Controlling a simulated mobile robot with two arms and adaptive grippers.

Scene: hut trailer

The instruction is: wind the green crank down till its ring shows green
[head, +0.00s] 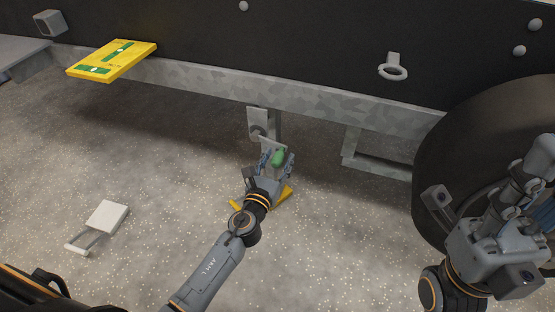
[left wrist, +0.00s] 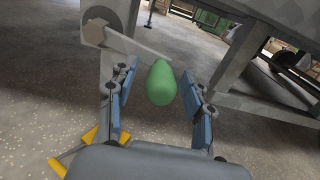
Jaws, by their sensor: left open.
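The green crank handle (head: 278,158) sits at the end of a grey crank arm below the trailer's rail in the head view. In the left wrist view the green handle (left wrist: 161,82) lies between the blue-padded fingers, with a gap on both sides. My left gripper (head: 277,155) is open around the handle. The crank's grey hub (left wrist: 97,27) is at the upper left of the wrist view. No ring showing green is visible. My right gripper (head: 541,165) is at the right edge in front of the wheel; its finger state is unclear.
A galvanised rail (head: 200,80) runs along the trailer. A yellow level board (head: 112,60) juts out at the left. A yellow foot (head: 287,198) is on the ground below the crank. A white-topped chock-like object (head: 107,215) lies at lower left. A black wheel (head: 450,150) stands right.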

